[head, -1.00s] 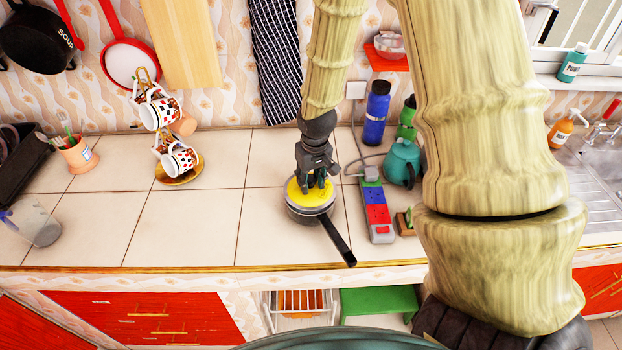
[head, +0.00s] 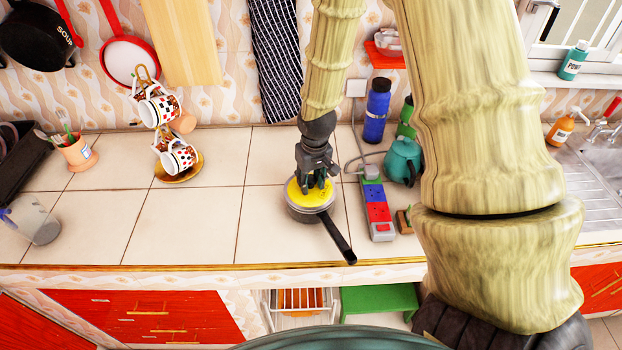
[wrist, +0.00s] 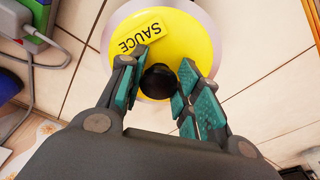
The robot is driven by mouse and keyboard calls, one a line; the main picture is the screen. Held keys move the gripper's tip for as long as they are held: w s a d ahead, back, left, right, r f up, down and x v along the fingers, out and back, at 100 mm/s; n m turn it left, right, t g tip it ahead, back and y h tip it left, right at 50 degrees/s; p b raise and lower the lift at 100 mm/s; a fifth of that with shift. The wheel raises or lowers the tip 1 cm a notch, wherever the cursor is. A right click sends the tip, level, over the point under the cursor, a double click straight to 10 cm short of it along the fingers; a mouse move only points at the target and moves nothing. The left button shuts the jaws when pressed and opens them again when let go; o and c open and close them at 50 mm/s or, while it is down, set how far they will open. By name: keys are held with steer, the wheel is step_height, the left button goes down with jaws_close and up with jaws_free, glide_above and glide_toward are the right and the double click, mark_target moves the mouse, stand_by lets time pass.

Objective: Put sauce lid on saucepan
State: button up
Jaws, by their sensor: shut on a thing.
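The yellow lid (head: 298,199), marked SAUCE in the wrist view (wrist: 178,37), lies over the top of the grey saucepan (head: 303,215) on the tiled counter. The saucepan's black handle (head: 338,238) points toward the front right. My gripper (head: 314,186) is above the lid, its fingers shut on the lid's round black knob (wrist: 160,82). In the wrist view a pale rim shows past the lid's upper left edge. I cannot tell whether the lid is fully seated, as my fingers hide part of it.
A power strip (head: 377,212) lies right of the saucepan, with a teal teapot (head: 403,160) and a blue bottle (head: 376,111) behind it. A mug stand (head: 178,172) is at the left. The counter between the mugs and saucepan is clear. The front edge is near the handle.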

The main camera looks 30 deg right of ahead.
steer(key=shift+f, duration=0.4)
stand_by(0.5)
steer(key=o, duration=1.3)
step_height(320, 180, up, 12)
steer(key=s, duration=0.2)
step_height(320, 180, up, 6)
steer(key=p, duration=0.6)
glide_above(314, 191)
steer(key=shift+f, duration=0.1)
stand_by(0.3)
